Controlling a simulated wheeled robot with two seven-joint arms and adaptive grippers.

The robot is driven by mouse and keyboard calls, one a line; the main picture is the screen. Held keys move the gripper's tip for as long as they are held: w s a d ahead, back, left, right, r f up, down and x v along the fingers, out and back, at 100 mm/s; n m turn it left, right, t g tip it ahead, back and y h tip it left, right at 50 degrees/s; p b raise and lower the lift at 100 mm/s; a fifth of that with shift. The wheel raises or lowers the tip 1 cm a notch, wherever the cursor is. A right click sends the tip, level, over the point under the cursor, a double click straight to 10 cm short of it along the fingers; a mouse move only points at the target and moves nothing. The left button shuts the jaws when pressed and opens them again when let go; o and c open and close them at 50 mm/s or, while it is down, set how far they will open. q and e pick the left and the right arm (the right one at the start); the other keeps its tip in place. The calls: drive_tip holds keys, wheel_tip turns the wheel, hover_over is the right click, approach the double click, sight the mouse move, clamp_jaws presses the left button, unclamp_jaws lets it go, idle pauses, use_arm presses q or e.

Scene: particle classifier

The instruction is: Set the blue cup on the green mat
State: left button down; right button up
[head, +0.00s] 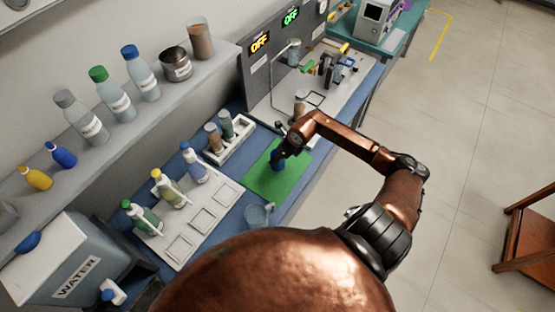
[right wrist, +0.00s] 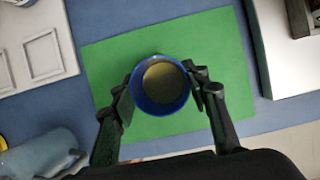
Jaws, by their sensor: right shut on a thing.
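The blue cup (right wrist: 160,108) holds something brownish-yellow, and its round rim shows in the right wrist view. It also shows small in the head view (head: 277,162), under the end of my right arm. My right gripper (right wrist: 160,95) is shut on the cup, with one finger on each side. The green mat (right wrist: 215,50) lies flat on the blue bench top, and in the head view (head: 280,186) too. The cup is over the mat; I cannot tell if its base touches. My left gripper is not in view.
A white tray with several bottles (head: 208,215) lies left of the mat, and a clear beaker (head: 259,216) stands near its front corner. A small rack with jars (head: 232,140) is behind. A grey machine (head: 275,75) and white platform stand beyond.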

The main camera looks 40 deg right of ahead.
wheel_tip(320, 180, down, 2)
drive_tip(key=shift+a+f+p, duration=0.1)
drive_tip(key=shift+f+p, duration=0.1)
drive_tip(key=shift+p, duration=0.15)
drive_tip(key=shift+f, duration=0.15)
drive_tip(key=shift+f, duration=0.15)
drive_tip(key=o, duration=1.4)
drive_tip(key=shift+s+r, duration=0.1)
drive_tip(key=shift+r, duration=0.2)
drive_tip(key=b+v, duration=0.1)
drive_tip(key=v, duration=1)
drive_tip(key=shift+s+r+b, duration=0.15)
drive_tip(key=shift+r+b, duration=0.15)
